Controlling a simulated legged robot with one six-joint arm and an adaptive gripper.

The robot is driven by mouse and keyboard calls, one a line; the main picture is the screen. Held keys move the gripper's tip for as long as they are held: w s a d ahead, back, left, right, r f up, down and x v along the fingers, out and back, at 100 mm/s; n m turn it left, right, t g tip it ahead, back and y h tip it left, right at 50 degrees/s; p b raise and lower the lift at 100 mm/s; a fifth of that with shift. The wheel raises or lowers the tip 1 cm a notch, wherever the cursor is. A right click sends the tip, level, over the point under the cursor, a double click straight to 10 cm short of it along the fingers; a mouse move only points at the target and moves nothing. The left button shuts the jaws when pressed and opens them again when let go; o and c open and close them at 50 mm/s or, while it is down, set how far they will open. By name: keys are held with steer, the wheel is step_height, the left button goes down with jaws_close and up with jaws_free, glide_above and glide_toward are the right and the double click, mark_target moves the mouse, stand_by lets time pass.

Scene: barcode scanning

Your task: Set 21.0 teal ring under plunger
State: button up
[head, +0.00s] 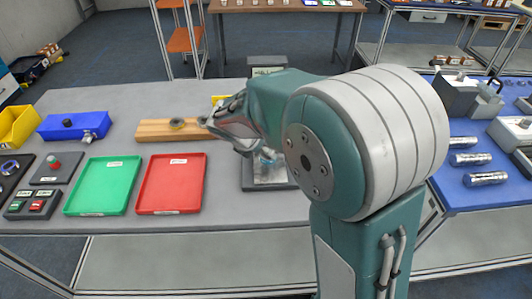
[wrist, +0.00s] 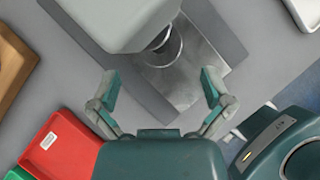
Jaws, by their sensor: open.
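My gripper (wrist: 160,88) is open in the wrist view, with its two teal-padded fingers spread apart and nothing visible between them. It faces the press, whose grey head (wrist: 120,18) and round metal plunger (wrist: 162,46) are above a shiny metal base plate (wrist: 205,65). In the head view my arm hides most of the press; part of its base plate (head: 268,176) shows below my gripper (head: 256,148). I cannot make out a teal ring for certain. A small dark-and-yellowish ring (head: 177,123) sits on a wooden board (head: 155,132) left of my gripper.
A red tray (head: 171,184) and a green tray (head: 103,186) lie at the front of the grey table. A blue bench (head: 500,204) with metal cylinders is at the right.

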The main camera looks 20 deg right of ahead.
steer(key=v, duration=0.7)
steer(key=s+d+r+m+y, duration=0.2)
steer(key=s+m, duration=0.9)
steer(key=m, duration=0.1)
steer(key=s+d+r+m+t+y, duration=0.1)
steer(key=s+d+r+m+y, duration=0.2)
steer(key=s+m, duration=0.8)
steer(key=shift+m+t, duration=0.3)
steer(key=shift+m, duration=1)
steer(key=shift+r, duration=0.1)
